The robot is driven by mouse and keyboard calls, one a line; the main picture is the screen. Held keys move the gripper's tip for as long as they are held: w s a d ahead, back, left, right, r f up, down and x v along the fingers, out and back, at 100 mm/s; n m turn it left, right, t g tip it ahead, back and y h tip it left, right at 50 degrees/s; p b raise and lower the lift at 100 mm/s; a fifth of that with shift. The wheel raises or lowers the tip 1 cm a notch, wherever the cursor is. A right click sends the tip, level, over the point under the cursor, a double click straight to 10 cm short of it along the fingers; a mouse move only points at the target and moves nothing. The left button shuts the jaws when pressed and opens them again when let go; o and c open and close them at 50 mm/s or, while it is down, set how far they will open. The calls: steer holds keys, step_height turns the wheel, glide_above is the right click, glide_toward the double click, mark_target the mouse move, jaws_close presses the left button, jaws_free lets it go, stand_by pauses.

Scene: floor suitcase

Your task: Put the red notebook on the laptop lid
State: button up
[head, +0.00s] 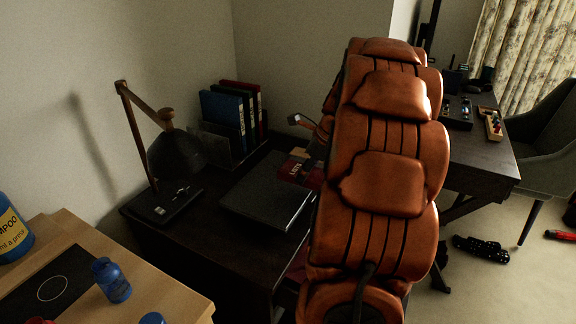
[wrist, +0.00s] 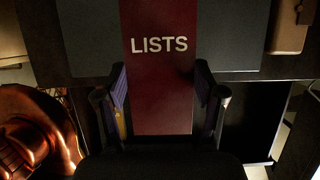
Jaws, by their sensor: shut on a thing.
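The red notebook, marked LISTS (wrist: 160,75), is between the two fingers of my gripper (wrist: 162,98) in the wrist view, and the gripper is shut on it. Part of the notebook (head: 293,170) shows in the head view at the laptop's far right edge, left of my orange arm. The laptop (head: 265,197) lies closed and dark on the desk. Its grey lid (wrist: 92,38) shows on both sides of the notebook in the wrist view. The notebook overlaps the lid there; I cannot tell whether they touch. My arm hides the gripper in the head view.
A lamp (head: 175,158) stands left of the laptop on the dark desk (head: 190,238). A file holder with binders (head: 228,115) is behind. A wooden table with blue bottles (head: 113,280) is front left. Another desk (head: 490,150) and a grey chair (head: 548,145) are at right.

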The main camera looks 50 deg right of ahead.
mark_target(290, 164)
steer(key=w+d, duration=0.1)
steer(key=w, duration=0.2)
steer(key=w+d, duration=0.1)
steer(key=w, duration=0.2)
steer(key=w+d+f, duration=0.1)
steer(key=w, duration=0.2)
steer(key=shift+w, duration=0.1)
steer(key=shift+f, duration=1.7)
steer(key=shift+f+p, duration=0.1)
steer(key=shift+p, duration=0.2)
steer(key=o, duration=1.2)
steer(key=v, duration=1.2)
